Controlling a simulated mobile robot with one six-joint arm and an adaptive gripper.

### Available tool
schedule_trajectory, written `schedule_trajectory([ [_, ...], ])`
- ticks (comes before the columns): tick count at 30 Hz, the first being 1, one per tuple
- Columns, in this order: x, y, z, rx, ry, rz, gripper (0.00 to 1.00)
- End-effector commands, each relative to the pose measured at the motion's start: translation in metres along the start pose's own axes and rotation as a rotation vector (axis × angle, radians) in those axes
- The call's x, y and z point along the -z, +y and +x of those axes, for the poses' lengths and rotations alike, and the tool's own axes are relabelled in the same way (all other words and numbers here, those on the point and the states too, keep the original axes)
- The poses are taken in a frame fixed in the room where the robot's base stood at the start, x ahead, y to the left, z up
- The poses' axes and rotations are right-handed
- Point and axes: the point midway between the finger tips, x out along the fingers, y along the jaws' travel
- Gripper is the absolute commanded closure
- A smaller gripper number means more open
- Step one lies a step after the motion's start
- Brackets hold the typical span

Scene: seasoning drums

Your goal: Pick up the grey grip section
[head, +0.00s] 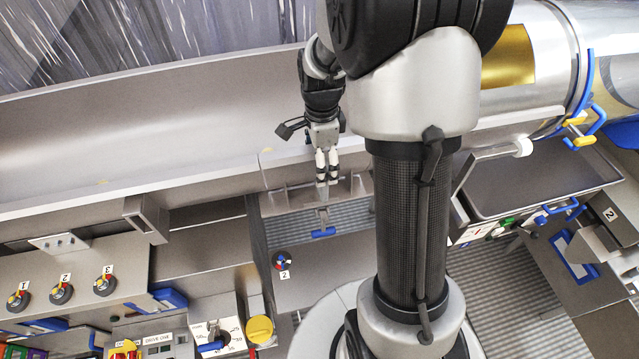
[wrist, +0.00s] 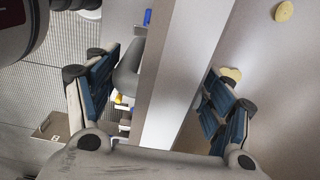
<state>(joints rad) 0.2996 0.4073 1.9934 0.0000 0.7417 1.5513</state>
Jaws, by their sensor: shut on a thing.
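My gripper (head: 327,182) points down in front of the long metal trough, at its lower front edge. The bar runs up the picture from the gripper's palm. A darker grey rounded piece (wrist: 127,76) shows beside the left finger. In the head view the fingers hide most of what is held, and exact contact is hard to see. Below the fingertips is a grey stem with a blue crossbar (head: 323,232).
The metal trough (head: 120,125) spans the back left. A knob labelled 2 (head: 281,262) sits below left of my gripper. Numbered knobs (head: 61,293) and a yellow button (head: 260,329) are at lower left. A grey tray (head: 545,180) stands at right.

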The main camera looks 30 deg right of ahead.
Motion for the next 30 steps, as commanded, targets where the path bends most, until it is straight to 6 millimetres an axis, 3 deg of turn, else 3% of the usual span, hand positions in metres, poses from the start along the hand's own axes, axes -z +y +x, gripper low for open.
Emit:
schedule_trajectory([
  [27,0.0,-0.0013,-0.0002,0.004,0.0,0.0,0.93],
  [30,0.0,-0.0019,-0.0009,0.006,0.0,0.0,0.94],
])
